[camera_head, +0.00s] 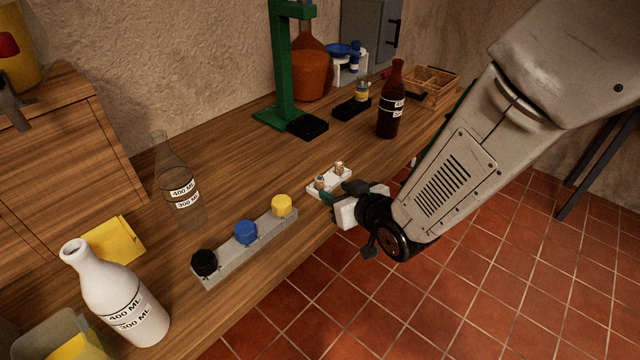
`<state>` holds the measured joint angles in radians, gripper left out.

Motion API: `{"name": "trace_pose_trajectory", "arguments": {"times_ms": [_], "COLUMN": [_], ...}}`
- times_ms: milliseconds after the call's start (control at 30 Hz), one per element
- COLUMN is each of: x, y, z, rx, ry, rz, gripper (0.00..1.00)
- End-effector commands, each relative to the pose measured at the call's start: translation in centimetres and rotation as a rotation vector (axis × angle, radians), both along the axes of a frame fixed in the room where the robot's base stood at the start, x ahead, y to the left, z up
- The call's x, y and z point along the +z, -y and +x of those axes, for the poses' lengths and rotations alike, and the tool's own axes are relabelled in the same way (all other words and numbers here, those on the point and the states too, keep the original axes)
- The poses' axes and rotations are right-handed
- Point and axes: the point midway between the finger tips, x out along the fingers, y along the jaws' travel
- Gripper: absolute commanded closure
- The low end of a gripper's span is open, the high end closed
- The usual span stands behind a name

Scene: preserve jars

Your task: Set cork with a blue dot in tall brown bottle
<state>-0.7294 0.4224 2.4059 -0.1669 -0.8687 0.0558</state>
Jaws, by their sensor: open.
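The tall brown bottle (390,112) stands upright on the wooden bench, right of the green stand, with white labels on its side. Its top looks uncovered, though it is small in the picture. Two small corks, a left one (320,182) and a right one (339,168), stand in a white holder (316,191) near the bench's front edge. I cannot tell which cork carries a blue dot. My gripper (340,192) is open, with its dark fingertips close beside the holder on its near side. The gripper partly hides the holder, and I cannot tell whether it touches a cork.
A grey rack (262,238) with black, blue and yellow caps lies left of the holder. A clear bottle (178,185) and a white bottle (120,300) stand further left. A green stand (282,70), an orange flask (312,70) and a wooden crate (440,76) are further back.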

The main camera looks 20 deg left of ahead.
Motion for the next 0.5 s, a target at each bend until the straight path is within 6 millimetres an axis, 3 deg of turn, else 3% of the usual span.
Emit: {"name": "trace_pose_trajectory", "arguments": {"times_ms": [500], "x": [-2.2], "y": [-4.8], "z": [3.9], "rx": [-0.002], "ry": [0.000], "rz": [0.000], "gripper": [0.58]}}
